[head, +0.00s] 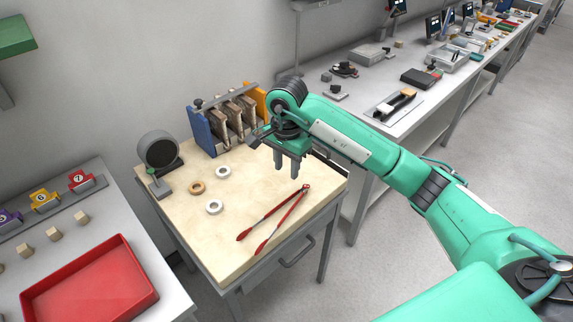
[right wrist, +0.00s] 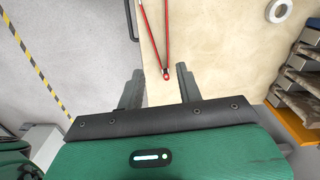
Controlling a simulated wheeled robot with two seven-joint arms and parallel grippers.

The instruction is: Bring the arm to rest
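My right gripper (head: 287,164) hangs with its fingers pointing down over the back right part of the wooden-topped table (head: 235,248). Its two fingers are apart with nothing between them. In the right wrist view the open fingers (right wrist: 158,88) frame the hinge end of the red tongs (right wrist: 165,72), which lie below on the tabletop. The tongs (head: 272,213) lie spread in front of the gripper, apart from it. My right arm reaches in from the right. My left gripper is not in view.
A blue-and-orange rack with upright pieces (head: 228,118) stands close behind the gripper. Two white rings (head: 223,171), a tan ring (head: 196,187) and a round dark device (head: 158,152) are on the table. A red tray (head: 90,285) sits left; a long bench (head: 420,100) runs right.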

